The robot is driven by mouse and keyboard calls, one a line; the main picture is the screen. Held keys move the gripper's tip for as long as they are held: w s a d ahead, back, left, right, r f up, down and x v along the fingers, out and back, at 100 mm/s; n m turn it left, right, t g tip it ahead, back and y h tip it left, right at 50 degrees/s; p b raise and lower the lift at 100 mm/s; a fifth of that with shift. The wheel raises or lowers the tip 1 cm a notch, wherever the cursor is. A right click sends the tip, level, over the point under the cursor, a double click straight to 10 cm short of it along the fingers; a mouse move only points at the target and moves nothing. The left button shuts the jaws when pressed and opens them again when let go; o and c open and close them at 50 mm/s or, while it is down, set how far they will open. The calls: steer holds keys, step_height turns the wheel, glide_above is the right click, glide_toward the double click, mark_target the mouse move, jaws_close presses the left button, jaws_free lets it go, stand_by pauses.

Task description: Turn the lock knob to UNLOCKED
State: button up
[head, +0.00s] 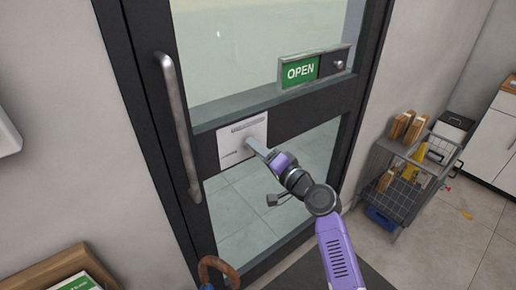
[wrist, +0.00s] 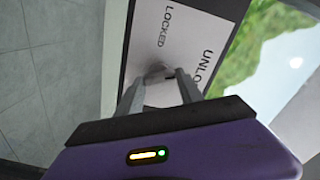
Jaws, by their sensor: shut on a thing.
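The lock plate (head: 229,141) is a white panel on the dark middle rail of the glass door. In the wrist view the plate (wrist: 183,42) shows the word LOCKED on one side and part of UNLOCKED on the other. The small grey lock knob (wrist: 157,71) sits on the plate between my fingertips. My gripper (head: 256,146) reaches the plate from the right. Its two fingers also show in the wrist view (wrist: 160,82), shut on the knob from both sides. The fingers hide part of the knob, and I cannot tell which word it points to.
A long vertical door handle (head: 178,125) stands left of the plate. A green OPEN sign slider (head: 301,72) is above right. A wire trolley (head: 405,178) with boxes stands on the right. A brown ring-shaped thing (head: 218,267) is at the bottom.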

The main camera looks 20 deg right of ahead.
steer(key=m+p, duration=0.1)
steer(key=m, duration=0.4)
steer(key=shift+f+m+p, duration=0.1)
steer(key=shift+m+p, duration=0.2)
steer(key=shift+p, duration=0.05)
stand_by(0.4)
steer(key=o, duration=1.4)
steer(key=v, duration=0.8)
steer(key=shift+b, duration=0.35)
steer(key=shift+w, duration=0.1)
